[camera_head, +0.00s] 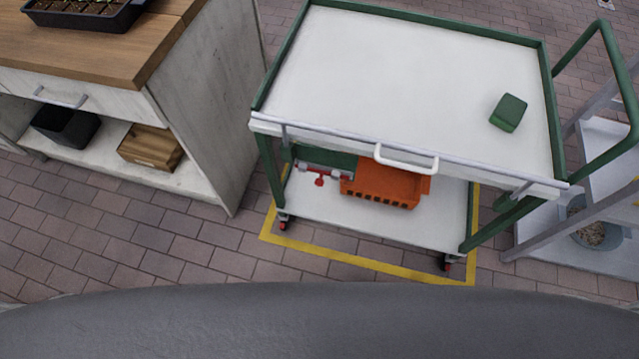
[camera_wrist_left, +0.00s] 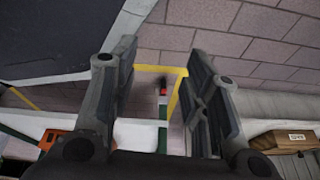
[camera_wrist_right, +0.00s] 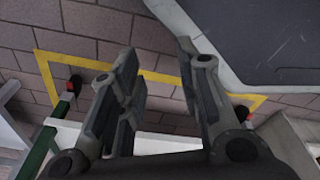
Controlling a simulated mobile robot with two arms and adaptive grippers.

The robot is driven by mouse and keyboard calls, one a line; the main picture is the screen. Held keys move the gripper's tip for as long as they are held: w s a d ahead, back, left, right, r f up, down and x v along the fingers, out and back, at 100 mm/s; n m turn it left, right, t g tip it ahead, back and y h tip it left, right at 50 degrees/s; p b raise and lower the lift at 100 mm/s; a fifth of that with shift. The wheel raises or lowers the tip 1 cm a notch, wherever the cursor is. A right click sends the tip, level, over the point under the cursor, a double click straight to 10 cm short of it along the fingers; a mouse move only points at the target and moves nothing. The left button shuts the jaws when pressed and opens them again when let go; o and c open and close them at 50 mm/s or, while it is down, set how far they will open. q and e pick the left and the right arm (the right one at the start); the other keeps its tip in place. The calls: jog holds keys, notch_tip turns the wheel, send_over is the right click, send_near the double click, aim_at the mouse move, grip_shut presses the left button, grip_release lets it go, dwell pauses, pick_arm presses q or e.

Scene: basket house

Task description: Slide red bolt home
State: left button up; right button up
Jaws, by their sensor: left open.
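A red bolt (camera_head: 320,180) with a knob hanging down sits in grey brackets on a green panel at the left of the cart's lower shelf (camera_head: 345,222). An orange crate (camera_head: 385,187) stands just right of it and also shows in part in the left wrist view (camera_wrist_left: 50,139). Neither gripper shows in the head view. My left gripper (camera_wrist_left: 158,62) is open and empty, with floor, yellow line and cart edge seen between its fingers. My right gripper (camera_wrist_right: 158,62) has its fingers apart and nothing between them, over floor and the cart's edge.
The green-railed white cart (camera_head: 350,60) carries a green block (camera_head: 508,113) on top and has a white handle (camera_head: 406,158) in front. A yellow floor line (camera_head: 365,262) surrounds it. A wooden-topped bench (camera_head: 130,40) stands left, a grey trolley (camera_head: 540,225) right. Floor lies between bench and cart.

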pick_arm(q)
jog(key=w+d+r+m+t+h+b, duration=0.15)
jog(key=w+d+t+b, duration=0.3)
jog(key=w, duration=0.55)
pick_arm(e)
jog(key=w+a+r+t+b, duration=0.15)
jog(key=w+r+b, duration=0.4)
jog(key=w, duration=0.75)
pick_arm(q)
jog(key=m+t+h+b, duration=0.7)
jog(key=m+t+b, duration=0.15)
jog(key=t, duration=0.25)
send_near(318, 185)
jog(key=shift+m, duration=0.3)
jog(key=x, duration=1.1)
jog(key=shift+f, duration=0.2)
pick_arm(e)
notch_tip(318, 185, up, 14)
jog(key=shift+s+t, duration=0.15)
jog(key=shift+t, duration=0.2)
jog(key=shift+a, duration=0.1)
pick_arm(q)
jog(key=shift+s, duration=0.1)
jog(key=c, duration=0.9)
jog(key=shift+f+g, duration=0.1)
jog(key=shift+g, duration=0.15)
grip_shut()
